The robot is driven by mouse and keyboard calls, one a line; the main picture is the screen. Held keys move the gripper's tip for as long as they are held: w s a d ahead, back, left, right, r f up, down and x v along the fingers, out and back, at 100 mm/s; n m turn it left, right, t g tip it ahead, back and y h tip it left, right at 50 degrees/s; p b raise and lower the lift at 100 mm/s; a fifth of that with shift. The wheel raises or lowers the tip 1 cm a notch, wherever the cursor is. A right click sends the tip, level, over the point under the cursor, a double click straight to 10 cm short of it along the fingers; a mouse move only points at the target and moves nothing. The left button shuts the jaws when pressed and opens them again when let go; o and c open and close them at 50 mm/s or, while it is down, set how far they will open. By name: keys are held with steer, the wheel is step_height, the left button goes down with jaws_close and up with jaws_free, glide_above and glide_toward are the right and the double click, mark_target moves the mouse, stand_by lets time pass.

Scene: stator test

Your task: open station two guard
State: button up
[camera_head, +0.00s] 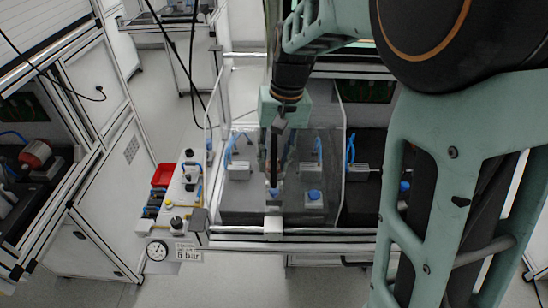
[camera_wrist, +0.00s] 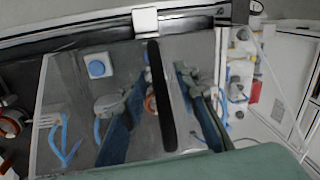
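A clear guard (camera_head: 240,190) with thin pale edges covers the middle station; its lower edge lies by the front rail, and it looks closed. In the wrist view the guard panel (camera_wrist: 75,75) fills the left and middle. A long black bar, which looks like the guard's handle (camera_wrist: 160,100), runs down the panel; the handle also shows in the head view (camera_head: 274,160). My gripper (camera_wrist: 150,92) is open, with its fingers apart on either side of the handle. I cannot tell whether either finger touches it. No station number is readable.
Behind the guard are a blue button (camera_wrist: 97,67) and blue hoses (camera_wrist: 60,140). A side panel with valves and a pressure gauge (camera_head: 157,250) stands left of the guard, with a red bin (camera_head: 163,175). A white block (camera_head: 273,225) sits on the front rail. Floor is free at left.

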jaws_close()
steer(key=s+d, duration=0.1)
steer(key=d, duration=3.4)
steer(key=shift+d, duration=0.2)
steer(key=shift+s+r, duration=0.1)
steer(key=shift+o, duration=0.2)
jaws_free()
steer(key=shift+d, duration=0.15)
step_height(320, 180, up, 12)
steer(key=d, duration=0.1)
steer(key=shift+d, duration=0.15)
